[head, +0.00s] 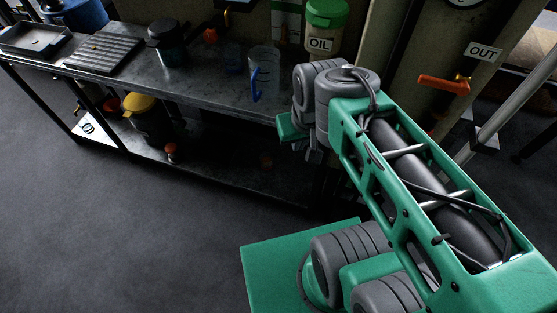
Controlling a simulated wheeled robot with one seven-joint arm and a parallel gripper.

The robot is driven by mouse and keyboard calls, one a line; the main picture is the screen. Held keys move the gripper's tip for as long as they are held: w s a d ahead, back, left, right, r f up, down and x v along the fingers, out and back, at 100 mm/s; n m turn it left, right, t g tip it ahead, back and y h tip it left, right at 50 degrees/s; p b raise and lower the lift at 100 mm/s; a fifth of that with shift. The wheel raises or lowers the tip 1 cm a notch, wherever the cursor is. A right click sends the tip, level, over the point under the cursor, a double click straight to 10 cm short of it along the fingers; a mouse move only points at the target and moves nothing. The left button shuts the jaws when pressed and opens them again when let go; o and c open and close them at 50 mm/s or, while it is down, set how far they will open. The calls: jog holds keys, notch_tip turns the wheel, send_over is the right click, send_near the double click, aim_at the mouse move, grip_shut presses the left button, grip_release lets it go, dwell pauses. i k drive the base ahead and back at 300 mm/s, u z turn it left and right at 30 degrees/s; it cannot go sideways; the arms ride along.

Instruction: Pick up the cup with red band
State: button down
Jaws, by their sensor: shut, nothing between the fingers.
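I cannot make out a cup with a red band in the head view. A clear measuring jug (264,62) with a blue handle stands on the metal bench, and a small dark bluish vessel (232,60) stands to its left; no red band shows on either. My gripper (314,154) is partly seen below my wrist at the bench's front edge, right of the jug. It is shut and empty. My arm covers the right part of the bench.
The bench (205,88) also bears a ribbed tray (102,52), a dark pot (168,45) and a green-lidded OIL container (324,25). A yellow-topped container (142,112) stands on the lower shelf. An orange-handled valve (443,84) is at right. The floor at left is clear.

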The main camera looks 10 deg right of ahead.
aim_at(266, 159)
jog(key=u, duration=2.4)
jog(key=i, duration=1.75)
jog(key=z, duration=2.95)
